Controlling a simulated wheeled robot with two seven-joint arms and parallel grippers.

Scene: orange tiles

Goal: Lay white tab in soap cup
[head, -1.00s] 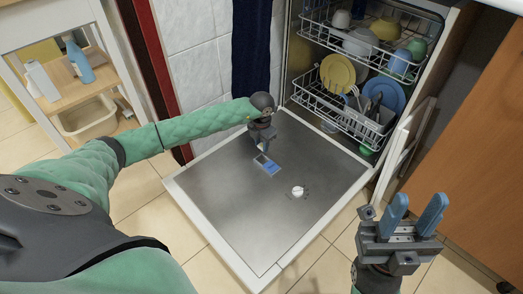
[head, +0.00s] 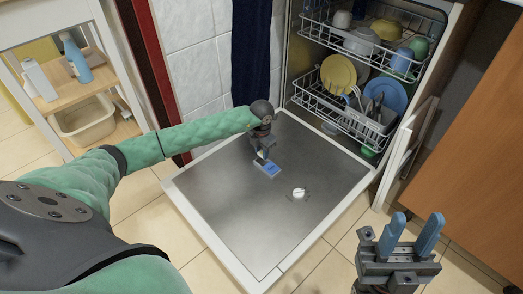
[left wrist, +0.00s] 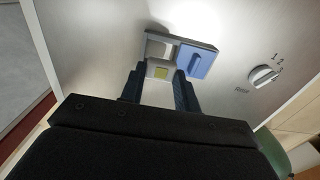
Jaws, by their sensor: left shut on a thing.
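The soap cup (left wrist: 158,48) is a small open recess in the grey dispenser on the dishwasher door, with a blue lid (left wrist: 195,62) to its right in the left wrist view. In the head view my left gripper (head: 262,158) is just above the dispenser (head: 268,170) and partly hides the cup. My right gripper (head: 409,236) is open and empty at the lower right.
The open dishwasher door (head: 235,215) lies flat, with a white dial (head: 300,193) to the right of the dispenser. Racks of dishes (head: 345,120) are behind. A wooden shelf cart (head: 62,95) stands at left. The door's front part is clear.

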